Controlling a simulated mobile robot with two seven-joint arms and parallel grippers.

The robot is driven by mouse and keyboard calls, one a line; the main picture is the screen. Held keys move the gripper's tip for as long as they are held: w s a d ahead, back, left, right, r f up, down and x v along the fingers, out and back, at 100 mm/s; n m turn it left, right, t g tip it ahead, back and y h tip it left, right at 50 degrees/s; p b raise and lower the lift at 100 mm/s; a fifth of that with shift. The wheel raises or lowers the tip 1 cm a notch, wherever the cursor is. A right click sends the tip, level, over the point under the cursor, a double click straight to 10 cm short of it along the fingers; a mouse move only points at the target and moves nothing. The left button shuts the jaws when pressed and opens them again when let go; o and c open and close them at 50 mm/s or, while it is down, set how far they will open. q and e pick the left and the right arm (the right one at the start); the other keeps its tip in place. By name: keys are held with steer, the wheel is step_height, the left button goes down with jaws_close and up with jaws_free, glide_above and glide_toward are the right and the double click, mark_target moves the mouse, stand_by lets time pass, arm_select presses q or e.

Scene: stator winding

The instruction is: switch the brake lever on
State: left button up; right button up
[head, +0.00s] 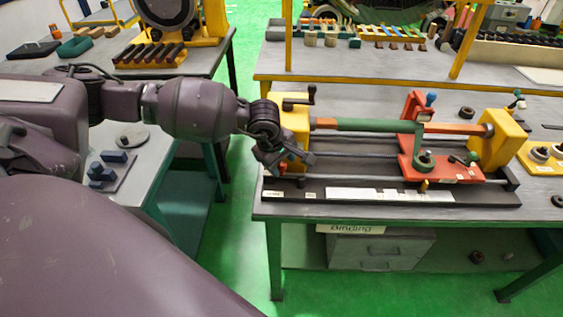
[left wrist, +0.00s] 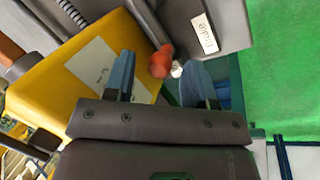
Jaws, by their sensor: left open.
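The brake lever shows in the left wrist view as a short orange-red knob (left wrist: 160,62) with a small white piece beside it. It sits at the edge of the dark base, close to a white label (left wrist: 204,33) whose print is hard to read. My left gripper (left wrist: 158,82) is open, with its two blue-grey fingers on either side of the knob and a gap to each. In the head view the left gripper (head: 286,160) is at the left end of the winding machine and largely hides the lever. My right gripper is not in view.
The yellow end block (left wrist: 85,80) stands close beside the left finger. In the head view, the machine carries a red carriage (head: 440,168) and a second yellow block (head: 497,138). The grey bench (head: 400,213) has a narrow clear strip at its front edge.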

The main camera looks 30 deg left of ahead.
arm_select(q)
steer(key=shift+w+f, duration=0.1)
steer(key=shift+f, duration=0.3)
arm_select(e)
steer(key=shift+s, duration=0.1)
arm_select(q)
steer(key=c, duration=0.9)
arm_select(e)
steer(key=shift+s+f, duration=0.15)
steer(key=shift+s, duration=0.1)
